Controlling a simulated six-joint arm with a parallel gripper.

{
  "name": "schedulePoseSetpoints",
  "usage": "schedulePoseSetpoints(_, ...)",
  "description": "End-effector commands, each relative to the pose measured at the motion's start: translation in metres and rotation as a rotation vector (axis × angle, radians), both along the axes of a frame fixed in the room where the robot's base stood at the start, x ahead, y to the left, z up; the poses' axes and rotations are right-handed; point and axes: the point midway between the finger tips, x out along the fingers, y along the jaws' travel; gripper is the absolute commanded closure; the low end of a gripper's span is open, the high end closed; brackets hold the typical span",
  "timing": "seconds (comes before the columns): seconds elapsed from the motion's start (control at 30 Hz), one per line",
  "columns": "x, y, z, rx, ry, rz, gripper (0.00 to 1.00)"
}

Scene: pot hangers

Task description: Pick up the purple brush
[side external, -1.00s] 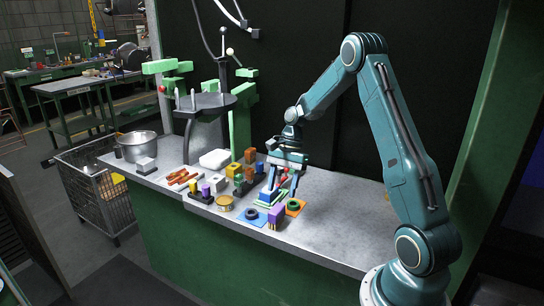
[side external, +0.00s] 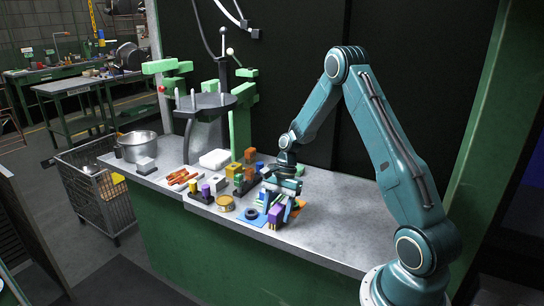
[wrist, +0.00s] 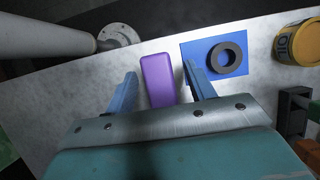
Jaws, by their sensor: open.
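The purple brush (side external: 276,215) stands near the front edge of the bench, beside a blue square. In the wrist view the purple brush (wrist: 157,85) shows its rounded purple top between my two blue fingers. My gripper (side external: 280,202) is low over it in the side view, partly covering it. In the wrist view my gripper (wrist: 161,78) is open, with one finger on either side of the brush and a visible gap on each side. The brush's lower part is hidden in the wrist view.
A dark ring (wrist: 223,57) lies on a blue square (wrist: 198,50) close to my right finger. A yellow tin (wrist: 298,42) is farther right. Several coloured blocks crowd the bench left of my gripper. The bench (side external: 335,218) to the right is clear.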

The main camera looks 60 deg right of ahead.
Motion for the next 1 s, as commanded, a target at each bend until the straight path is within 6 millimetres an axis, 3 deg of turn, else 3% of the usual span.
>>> schedulePoseSetpoints(0.23,0.0,0.008,-0.019,-0.001,0.001,0.0,0.45)
schedulePoseSetpoints(0.73,0.0,0.008,-0.019,-0.002,0.0,0.0,0.45)
schedulePoseSetpoints(1.0,0.0,0.008,-0.019,-0.002,0.0,0.0,0.95)
